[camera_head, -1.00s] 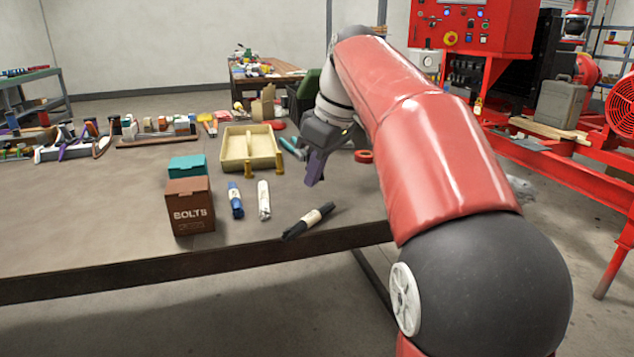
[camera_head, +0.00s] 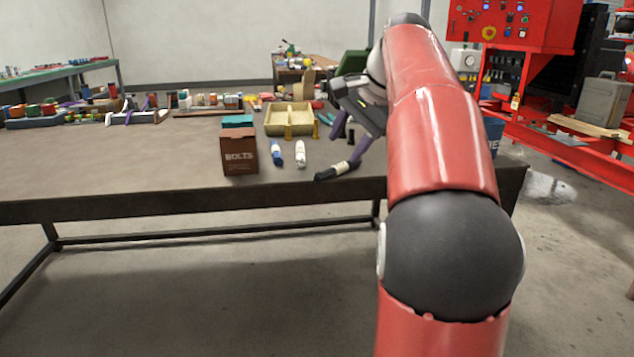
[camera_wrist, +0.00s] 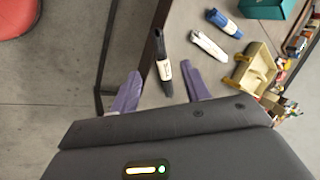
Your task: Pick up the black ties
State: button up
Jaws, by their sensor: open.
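The black ties (camera_head: 336,171), a dark bundle with a pale band, lie flat near the table's front edge in the head view. In the wrist view the black ties (camera_wrist: 162,62) appear ahead of and between the two purple fingers. My gripper (camera_head: 349,142) is open and empty, above the table just behind and over the bundle in the head view. It also shows in the wrist view (camera_wrist: 160,88), its fingers spread wide. I cannot tell the exact height of the fingers over the bundle.
A blue bundle (camera_head: 276,153) and a white bundle (camera_head: 300,153) lie left of the black ties. A brown BOLTS box (camera_head: 239,155) stands farther left, a teal box (camera_head: 238,121) behind it. A cream tray (camera_head: 289,127) sits behind. The table's front (camera_head: 180,200) is clear.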

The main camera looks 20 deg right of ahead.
aim_at(330, 170)
jog(key=b+x, duration=0.2)
jog(key=x, duration=0.5)
jog(key=shift+w+a+f, duration=0.1)
jog(key=shift+f, duration=0.2)
jog(key=shift+c, duration=0.5)
grip_shut()
